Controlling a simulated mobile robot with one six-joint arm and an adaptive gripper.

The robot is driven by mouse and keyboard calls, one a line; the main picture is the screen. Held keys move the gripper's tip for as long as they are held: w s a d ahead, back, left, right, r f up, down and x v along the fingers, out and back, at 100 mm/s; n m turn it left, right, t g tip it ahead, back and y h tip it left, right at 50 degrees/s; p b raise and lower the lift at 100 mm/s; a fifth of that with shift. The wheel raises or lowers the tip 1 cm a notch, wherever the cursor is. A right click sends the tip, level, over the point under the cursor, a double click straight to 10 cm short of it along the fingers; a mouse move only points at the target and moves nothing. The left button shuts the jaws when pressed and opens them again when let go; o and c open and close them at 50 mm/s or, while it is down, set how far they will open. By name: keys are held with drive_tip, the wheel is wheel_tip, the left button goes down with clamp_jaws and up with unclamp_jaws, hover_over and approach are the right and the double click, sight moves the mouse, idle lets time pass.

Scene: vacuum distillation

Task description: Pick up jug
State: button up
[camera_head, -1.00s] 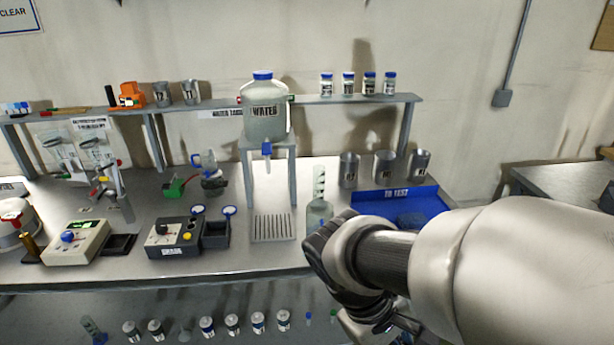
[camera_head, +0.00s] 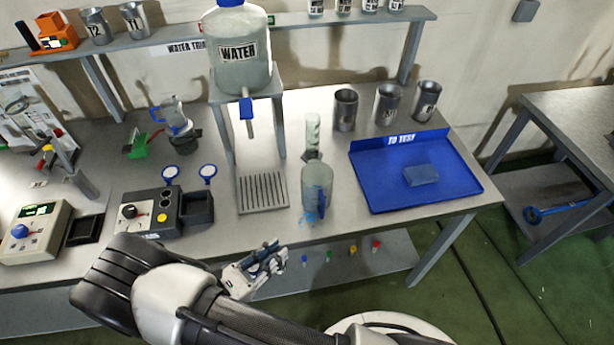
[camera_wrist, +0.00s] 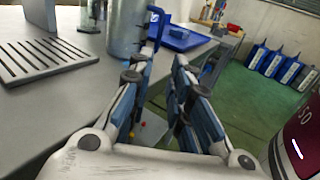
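A clear jug (camera_head: 316,184) with a blue handle stands near the front edge of the table, between the drip grate and the blue tray. Its handle faces the front right. My gripper (camera_head: 272,257) is in front of the table edge, left of and nearer than the jug, not touching it. In the wrist view the jug (camera_wrist: 124,28) is beyond the fingertips, a little left, with its blue handle (camera_wrist: 155,27) near the middle top. My gripper (camera_wrist: 162,68) is open, with nothing between its fingers.
A water tank (camera_head: 240,60) stands on a stand above the slotted grate (camera_head: 262,193). A glass cylinder (camera_head: 312,132) is just behind the jug. The blue tray (camera_head: 375,185) holds a blue block. Metal cups (camera_head: 346,110) stand behind. Another blue-handled vessel (camera_head: 172,117) is at the left.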

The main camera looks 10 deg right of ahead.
drive_tip(key=b, duration=0.2)
approach(322, 219)
drive_tip(key=d, duration=0.1)
drive_tip(key=w+d+r, duration=0.2)
drive_tip(key=d, duration=0.1)
drive_tip(key=shift+w+d, duration=0.15)
drive_tip(key=shift+w, duration=0.1)
drive_tip(key=b+x, duration=0.1)
drive_tip(key=x, duration=0.4)
drive_tip(key=shift+w+d, duration=0.15)
drive_tip(key=shift+w, duration=0.25)
drive_tip(key=shift+c, duration=0.4)
clamp_jaws()
